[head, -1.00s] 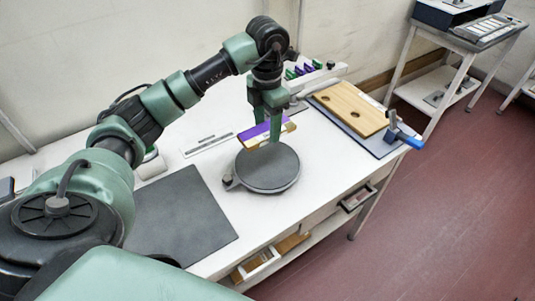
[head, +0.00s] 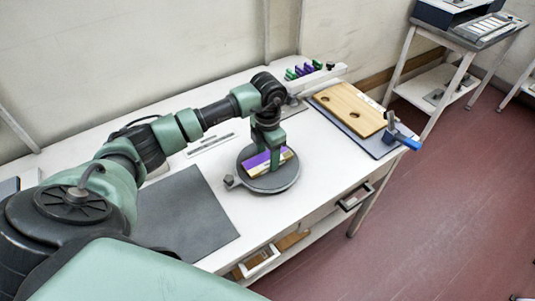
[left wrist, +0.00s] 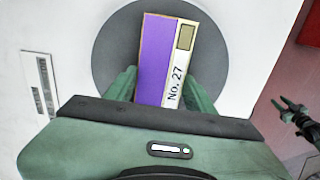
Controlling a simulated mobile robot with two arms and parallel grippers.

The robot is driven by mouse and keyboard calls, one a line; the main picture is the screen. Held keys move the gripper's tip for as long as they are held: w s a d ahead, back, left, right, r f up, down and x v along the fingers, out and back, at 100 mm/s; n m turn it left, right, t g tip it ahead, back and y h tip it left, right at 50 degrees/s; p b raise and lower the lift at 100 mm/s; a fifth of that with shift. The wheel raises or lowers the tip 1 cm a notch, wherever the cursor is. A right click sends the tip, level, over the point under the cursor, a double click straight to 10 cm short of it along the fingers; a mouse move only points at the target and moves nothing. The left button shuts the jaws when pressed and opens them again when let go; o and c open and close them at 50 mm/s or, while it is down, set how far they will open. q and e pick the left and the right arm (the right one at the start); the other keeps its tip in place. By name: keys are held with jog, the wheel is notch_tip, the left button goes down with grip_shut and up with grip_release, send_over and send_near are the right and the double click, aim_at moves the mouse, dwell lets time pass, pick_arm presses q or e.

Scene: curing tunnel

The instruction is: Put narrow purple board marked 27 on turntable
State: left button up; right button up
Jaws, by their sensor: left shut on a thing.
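The narrow board (head: 268,164) has a purple strip and a pale label strip. In the left wrist view the board (left wrist: 157,55) reads "No. 27". My left gripper (left wrist: 161,92) is shut on it, with one finger at each long side. In the head view the left gripper (head: 271,160) points down over the round dark grey turntable (head: 270,184). The board lies within the turntable's outline, low over it or on it; I cannot tell whether they touch.
A dark mat (head: 185,215) lies left of the turntable. A wooden board with holes (head: 350,108) and a blue-handled clamp (head: 400,135) are at the right. A rack (head: 315,78) holds several purple and green pieces behind. A flat ruler-like plate (head: 211,142) lies at back left.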

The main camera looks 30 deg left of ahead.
aim_at(268, 159)
pick_arm(q)
jog(key=shift+f, duration=0.1)
jog(key=o, duration=1.4)
jog(key=shift+r, duration=0.5)
notch_tip(268, 159, up, 11)
jog(key=b, duration=0.3)
jog(key=shift+r, duration=0.15)
